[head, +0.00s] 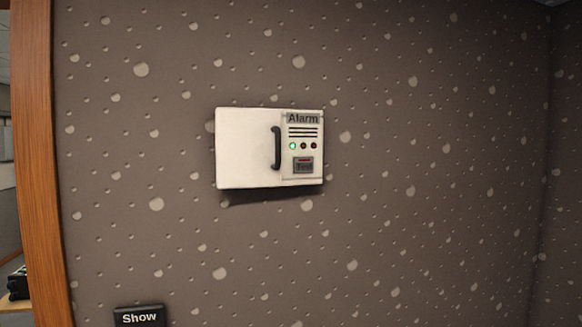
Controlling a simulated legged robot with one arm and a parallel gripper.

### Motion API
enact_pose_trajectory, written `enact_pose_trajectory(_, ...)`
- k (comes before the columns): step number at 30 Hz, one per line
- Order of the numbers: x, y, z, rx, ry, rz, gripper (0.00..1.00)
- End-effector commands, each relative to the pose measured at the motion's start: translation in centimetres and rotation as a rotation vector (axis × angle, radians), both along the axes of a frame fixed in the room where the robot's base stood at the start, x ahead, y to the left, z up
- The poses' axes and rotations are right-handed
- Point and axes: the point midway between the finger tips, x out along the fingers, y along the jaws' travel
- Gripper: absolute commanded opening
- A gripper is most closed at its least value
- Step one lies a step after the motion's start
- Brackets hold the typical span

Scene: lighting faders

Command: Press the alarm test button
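A white alarm box (245,150) is mounted on the wall, a little left of the middle of the head view. It has a dark vertical handle (276,148) and, to the right of it, a panel labelled "Alarm". The panel has a slotted grille, a lit green light (292,146) and two dark reddish lights beside it. Below the lights is a grey test button (303,166) with a red strip at its top; its lettering is hard to read. My gripper is not in the head view.
The speckled brown wall (430,200) around the box is clear. A black "Show" sign (139,317) is at the bottom left. A wooden door frame (38,150) stands at the left, with another room beyond it. A wall corner is at the right.

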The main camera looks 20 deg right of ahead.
Motion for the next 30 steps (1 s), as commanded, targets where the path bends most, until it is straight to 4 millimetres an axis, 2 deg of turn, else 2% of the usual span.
enact_pose_trajectory(1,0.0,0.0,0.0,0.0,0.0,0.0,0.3)
enact_pose_trajectory(11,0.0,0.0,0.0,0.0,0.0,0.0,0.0)
enact_pose_trajectory(30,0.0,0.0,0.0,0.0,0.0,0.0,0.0)
